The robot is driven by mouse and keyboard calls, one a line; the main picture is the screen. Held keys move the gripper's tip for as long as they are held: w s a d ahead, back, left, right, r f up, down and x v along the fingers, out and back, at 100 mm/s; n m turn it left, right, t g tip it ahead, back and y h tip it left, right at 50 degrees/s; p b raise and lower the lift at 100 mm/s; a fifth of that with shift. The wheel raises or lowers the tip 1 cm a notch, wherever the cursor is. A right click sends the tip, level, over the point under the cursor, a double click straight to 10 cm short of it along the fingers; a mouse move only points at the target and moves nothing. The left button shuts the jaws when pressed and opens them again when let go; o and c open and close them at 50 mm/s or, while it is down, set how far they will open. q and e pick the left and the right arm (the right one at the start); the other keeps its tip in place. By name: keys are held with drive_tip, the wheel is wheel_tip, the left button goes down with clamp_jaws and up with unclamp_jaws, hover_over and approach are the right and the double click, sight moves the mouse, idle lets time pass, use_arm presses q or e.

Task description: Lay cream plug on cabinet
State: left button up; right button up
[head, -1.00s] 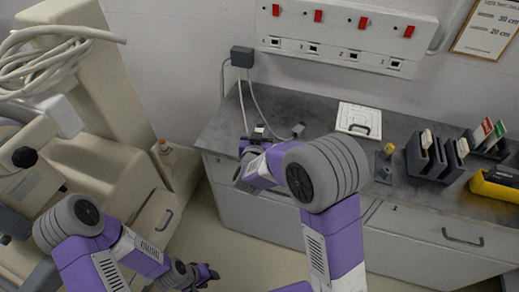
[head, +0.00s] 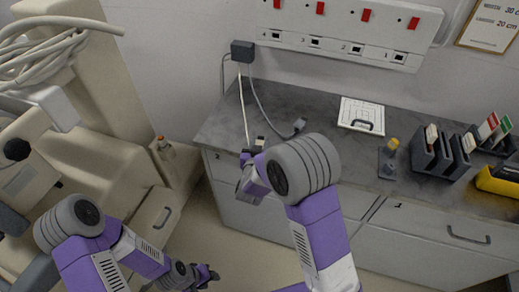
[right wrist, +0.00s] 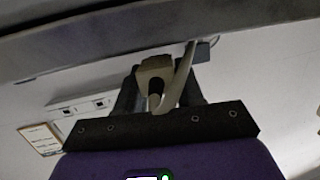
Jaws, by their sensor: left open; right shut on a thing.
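My right gripper (head: 256,146) is at the front left edge of the grey cabinet top (head: 320,112). In the right wrist view it is shut on the cream plug (right wrist: 155,70), with the plug's pale cable curving beside it. In the head view the gripper mostly hides the plug. The pale cable (head: 243,110) runs from there up to a dark wall box (head: 242,52). I cannot tell whether the plug touches the cabinet. My left gripper (head: 211,274) is open and empty, low in front of the cabinet.
A dark plug (head: 294,128) on a grey cable lies on the top, just right of my right gripper. A white panel with a handle (head: 361,115), a yellow-topped post (head: 392,145) and dark racks (head: 432,152) stand further right. A cream machine (head: 90,125) is at left.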

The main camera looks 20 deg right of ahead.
drive_tip(key=shift+f, duration=0.6)
drive_tip(key=shift+f+b, duration=0.3)
drive_tip(key=o, duration=1.1)
drive_tip(key=shift+r, duration=0.1)
drive_tip(key=shift+o, duration=0.2)
